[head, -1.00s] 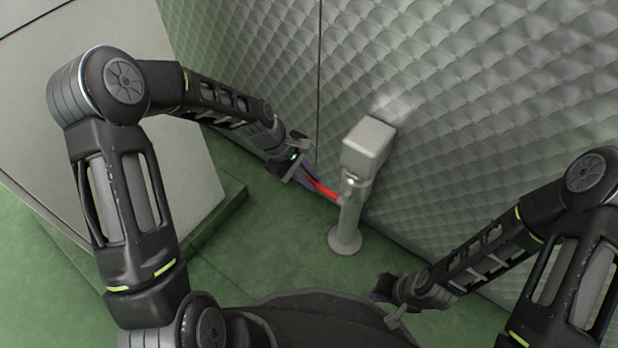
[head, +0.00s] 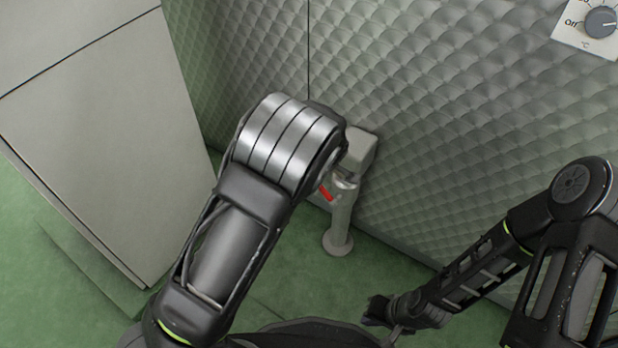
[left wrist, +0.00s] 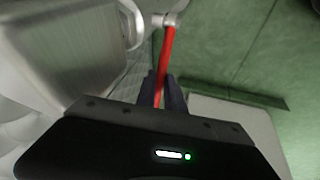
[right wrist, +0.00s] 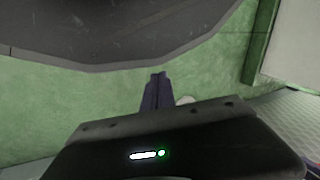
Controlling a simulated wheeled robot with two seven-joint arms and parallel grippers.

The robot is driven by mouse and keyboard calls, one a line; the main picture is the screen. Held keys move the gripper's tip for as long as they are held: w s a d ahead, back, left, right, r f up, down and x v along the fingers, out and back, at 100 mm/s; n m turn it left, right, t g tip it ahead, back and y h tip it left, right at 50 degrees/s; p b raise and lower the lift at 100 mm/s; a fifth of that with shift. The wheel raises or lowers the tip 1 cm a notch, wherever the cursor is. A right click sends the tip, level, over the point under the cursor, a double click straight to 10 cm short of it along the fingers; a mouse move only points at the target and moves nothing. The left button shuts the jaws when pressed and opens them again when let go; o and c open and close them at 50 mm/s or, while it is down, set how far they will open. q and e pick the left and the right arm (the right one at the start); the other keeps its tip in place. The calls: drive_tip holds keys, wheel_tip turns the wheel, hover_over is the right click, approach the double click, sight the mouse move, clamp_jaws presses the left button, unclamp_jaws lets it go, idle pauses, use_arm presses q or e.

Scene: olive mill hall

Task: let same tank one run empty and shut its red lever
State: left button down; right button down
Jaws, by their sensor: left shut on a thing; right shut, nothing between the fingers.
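The tank (head: 450,110) is a large quilted metal wall in the head view. A grey box-shaped outlet juts from it over a pale upright pipe (head: 341,222) with a round foot on the floor. The red lever (head: 327,194) sits at the valve on that pipe, partly hidden behind my left arm. In the left wrist view the red lever (left wrist: 167,62) runs from its metal pivot down between the fingers of my left gripper (left wrist: 165,88), which is shut on it. My right gripper (head: 376,310) is shut and empty, low over the floor; its closed fingers show in the right wrist view (right wrist: 157,92).
A dial marked Off (head: 600,22) is on the tank at the top right. A pale cabinet-like block (head: 100,140) stands on the left. Green floor (head: 290,270) lies open around the pipe's foot. No liquid is visible.

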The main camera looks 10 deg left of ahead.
use_arm(q)
drive_tip(key=y, duration=0.1)
drive_tip(key=d+t+b, duration=0.1)
drive_tip(key=d+r+y, duration=0.1)
drive_tip(key=shift+s+d+y, duration=0.15)
drive_tip(key=shift+s+y, duration=0.15)
drive_tip(key=shift+s, duration=0.1)
drive_tip(key=d+t+y+b, duration=0.1)
drive_tip(key=b, duration=0.1)
drive_tip(key=s+d+m+t+y+b, duration=0.1)
drive_tip(key=d+y+b, duration=0.1)
drive_tip(key=s+d+y+b, duration=0.1)
drive_tip(key=y+b, duration=0.1)
drive_tip(key=b, duration=0.1)
drive_tip(key=shift+d+r+t, duration=0.3)
drive_tip(key=shift+t, duration=0.1)
drive_tip(key=c, duration=1.4)
unclamp_jaws()
drive_tip(key=shift+c, duration=0.2)
